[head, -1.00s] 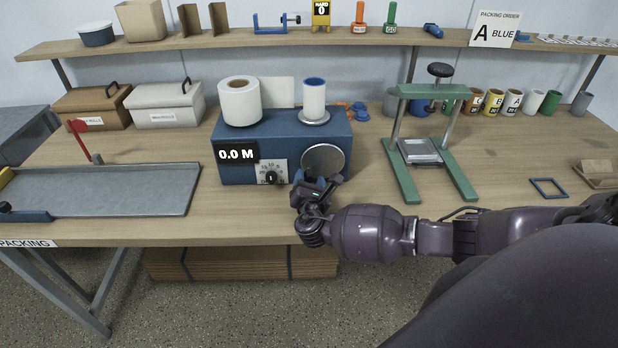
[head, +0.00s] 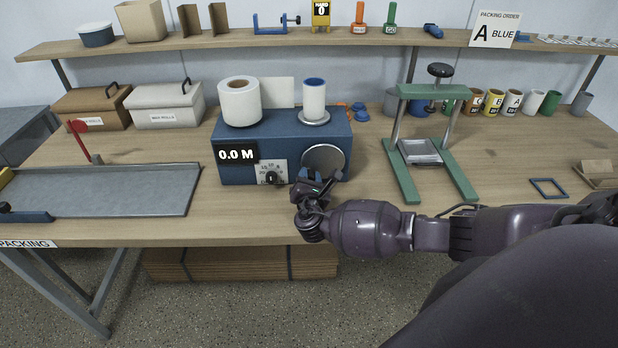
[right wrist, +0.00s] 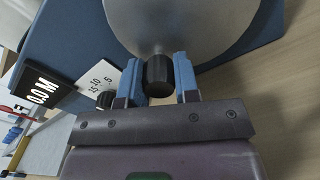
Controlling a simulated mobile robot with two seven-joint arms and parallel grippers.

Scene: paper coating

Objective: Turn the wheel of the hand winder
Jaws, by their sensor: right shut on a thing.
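The hand winder (head: 230,170) is a blue box on the bench with a large white roll (head: 240,102) and a smaller blue-cored roll (head: 314,98) on top. Its display reads 0.0 M. The round grey wheel (head: 323,158) is on its front face, and also shows in the right wrist view (right wrist: 190,25). My right gripper (head: 321,178) is at the wheel's lower edge. In the right wrist view its blue fingers (right wrist: 158,80) are shut on the black wheel knob (right wrist: 157,75). My left gripper is not in view.
A green press (head: 408,180) stands right of the winder. A grey tray (head: 130,190) with a red flag lies to the left. Lidded boxes (head: 165,105) and cups (head: 515,103) stand farther back. The bench front near the gripper is clear.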

